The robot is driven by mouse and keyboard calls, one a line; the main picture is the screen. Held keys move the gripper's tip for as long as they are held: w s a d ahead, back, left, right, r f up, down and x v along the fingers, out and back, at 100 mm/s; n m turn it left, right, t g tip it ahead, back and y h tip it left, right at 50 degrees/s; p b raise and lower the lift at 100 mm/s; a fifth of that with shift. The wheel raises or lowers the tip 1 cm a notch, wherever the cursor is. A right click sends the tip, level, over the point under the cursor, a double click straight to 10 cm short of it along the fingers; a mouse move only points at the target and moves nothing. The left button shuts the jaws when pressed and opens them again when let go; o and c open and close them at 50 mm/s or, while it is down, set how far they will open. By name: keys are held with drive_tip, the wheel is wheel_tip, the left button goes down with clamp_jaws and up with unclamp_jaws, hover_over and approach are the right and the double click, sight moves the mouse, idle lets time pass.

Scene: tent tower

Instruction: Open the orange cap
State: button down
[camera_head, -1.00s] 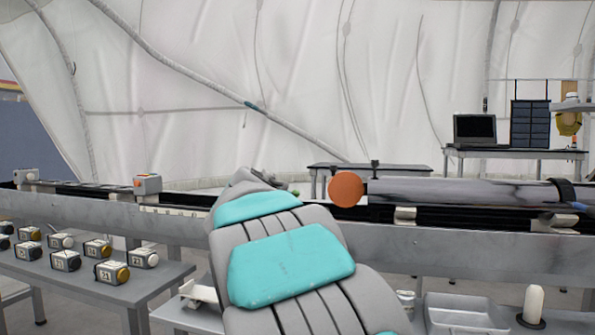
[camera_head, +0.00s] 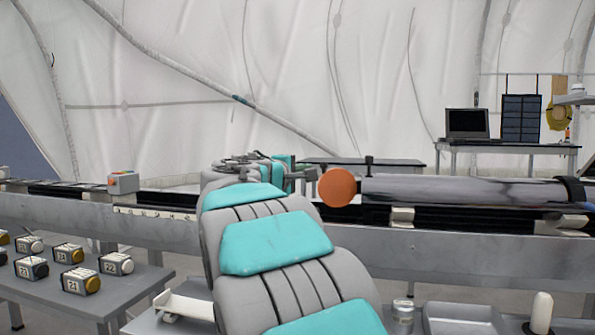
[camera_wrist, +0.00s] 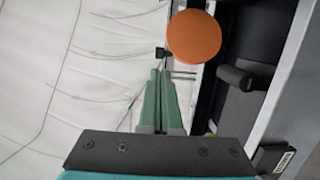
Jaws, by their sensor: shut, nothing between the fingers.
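The orange cap (camera_head: 338,187) is a round disc on the left end of a long grey tube (camera_head: 460,190), which lies level on the rail. In the wrist view the cap (camera_wrist: 193,36) shows beyond the fingertips and a little to their right. My gripper (camera_wrist: 160,72) has green fingers held together, with nothing between them. In the head view the gripper (camera_head: 304,175) is just left of the cap, at about its upper edge. I cannot tell whether it touches the cap, but in the wrist view a gap shows.
A metal rail (camera_head: 60,210) runs across the view under the tube. A small grey box with an orange button (camera_head: 122,182) stands on it at left. Numbered blocks (camera_head: 80,281) sit on a low table. A laptop (camera_head: 467,124) is on a table behind.

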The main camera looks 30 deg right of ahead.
sight(322, 165)
drive_tip(key=p+x, duration=0.1)
drive_tip(key=x, duration=0.7)
drive_tip(key=shift+r, duration=0.1)
